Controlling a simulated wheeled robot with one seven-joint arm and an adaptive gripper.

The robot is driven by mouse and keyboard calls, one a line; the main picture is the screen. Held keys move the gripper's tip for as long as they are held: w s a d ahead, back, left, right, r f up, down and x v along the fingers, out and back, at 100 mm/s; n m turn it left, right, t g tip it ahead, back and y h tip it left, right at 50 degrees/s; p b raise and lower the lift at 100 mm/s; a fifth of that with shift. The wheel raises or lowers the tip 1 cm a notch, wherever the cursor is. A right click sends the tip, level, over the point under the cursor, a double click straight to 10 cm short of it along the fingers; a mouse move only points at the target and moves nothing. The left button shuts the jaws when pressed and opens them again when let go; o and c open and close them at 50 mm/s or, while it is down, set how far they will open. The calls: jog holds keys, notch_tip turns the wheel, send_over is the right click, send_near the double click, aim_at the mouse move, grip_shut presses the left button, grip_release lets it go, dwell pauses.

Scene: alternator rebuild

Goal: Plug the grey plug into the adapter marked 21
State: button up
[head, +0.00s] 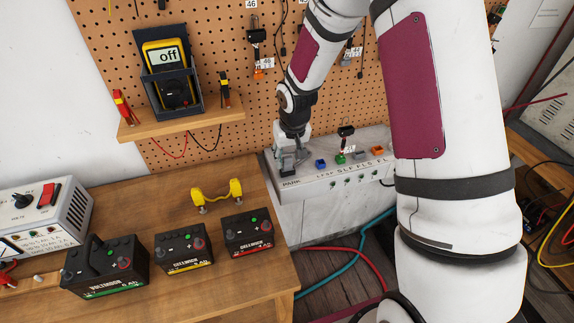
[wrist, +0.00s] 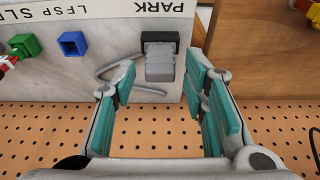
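A grey plug (wrist: 160,62) sits in a black socket (wrist: 160,38) on the bench unit beside the word PARK. A looped grey cord lies to its left in the wrist view. My gripper (wrist: 160,85) is open, with teal pads on either side of the plug's near end; the pads appear apart from it. In the head view my gripper (head: 290,160) is at the left end of the unit and hides the plug. Black adapters (head: 256,35) hang on the pegboard; the tags I can read say 46. I cannot make out a tag marked 21.
The grey unit (head: 320,187) also carries blue (head: 321,163), green (head: 340,158), grey (head: 360,154) and orange (head: 377,150) sockets. Batteries (head: 185,248) and a yellow-handled part (head: 217,193) stand on the wooden table. A meter shelf (head: 185,122) juts from the pegboard. My arm hides the right side.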

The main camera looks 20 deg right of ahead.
aim_at(288, 158)
grip_shut()
jog(key=shift+r, duration=0.1)
jog(key=shift+w+p+v, duration=0.25)
jog(key=shift+p+v, duration=0.15)
jog(key=shift+v, duration=0.6)
jog(key=shift+w+p+v, duration=0.25)
jog(key=shift+p+v, duration=0.1)
jog(key=shift+v, duration=0.65)
jog(key=shift+r, duration=0.1)
